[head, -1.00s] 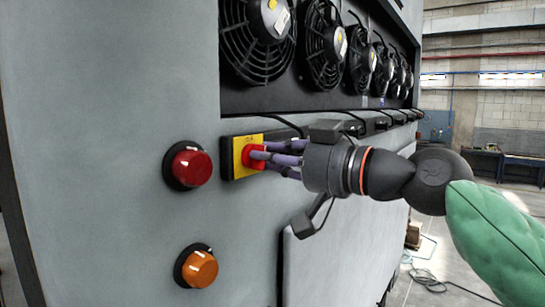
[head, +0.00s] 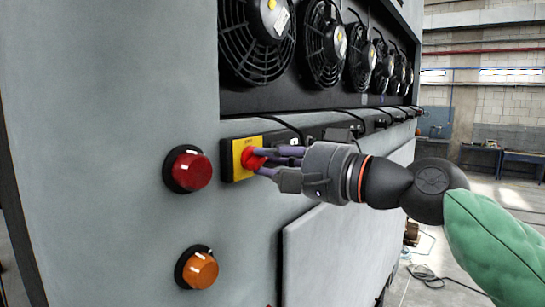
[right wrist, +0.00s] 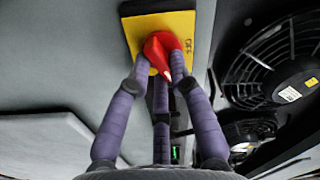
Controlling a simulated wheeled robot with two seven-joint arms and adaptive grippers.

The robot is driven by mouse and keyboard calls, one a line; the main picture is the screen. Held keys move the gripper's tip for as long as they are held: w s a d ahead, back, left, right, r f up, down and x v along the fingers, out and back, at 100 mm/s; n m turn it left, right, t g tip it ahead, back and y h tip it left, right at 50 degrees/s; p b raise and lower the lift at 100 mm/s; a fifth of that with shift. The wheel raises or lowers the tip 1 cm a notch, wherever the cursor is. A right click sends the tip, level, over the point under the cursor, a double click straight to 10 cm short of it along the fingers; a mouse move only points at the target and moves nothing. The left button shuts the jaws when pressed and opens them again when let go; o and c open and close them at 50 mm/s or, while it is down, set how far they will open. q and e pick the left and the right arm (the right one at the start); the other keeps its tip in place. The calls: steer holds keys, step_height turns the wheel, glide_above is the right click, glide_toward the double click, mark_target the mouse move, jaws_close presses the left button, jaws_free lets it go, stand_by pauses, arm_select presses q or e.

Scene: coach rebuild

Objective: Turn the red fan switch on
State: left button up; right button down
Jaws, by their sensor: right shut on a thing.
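The red fan switch (head: 254,158) is a rotary knob on a yellow plate (head: 240,150), fixed to the grey cabinet side. It also shows in the right wrist view as a red knob (right wrist: 160,50) on a yellow plate (right wrist: 180,22) with a white mark on the knob and lettering beside it. My right gripper (head: 264,161) is shut on the red knob, its purple fingers around it. The fingers hide part of the knob in the head view. My left gripper is not in view.
A red lamp (head: 190,170) and an orange lamp (head: 199,269) stick out of the panel left of and below the switch. Several black fans (head: 258,40) sit in a recess above. A raised grey panel (head: 335,255) lies below my arm.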

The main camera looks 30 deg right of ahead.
steer(key=m+p, duration=0.1)
steer(key=m, duration=0.3)
steer(key=shift+f+m+p, duration=0.1)
steer(key=shift+m+p, duration=0.2)
steer(key=shift+m, duration=0.1)
steer(key=shift+a+m, duration=0.1)
steer(key=shift+m, duration=0.2)
steer(key=c, duration=1.1)
jaws_free()
steer(key=shift+v, duration=5.9)
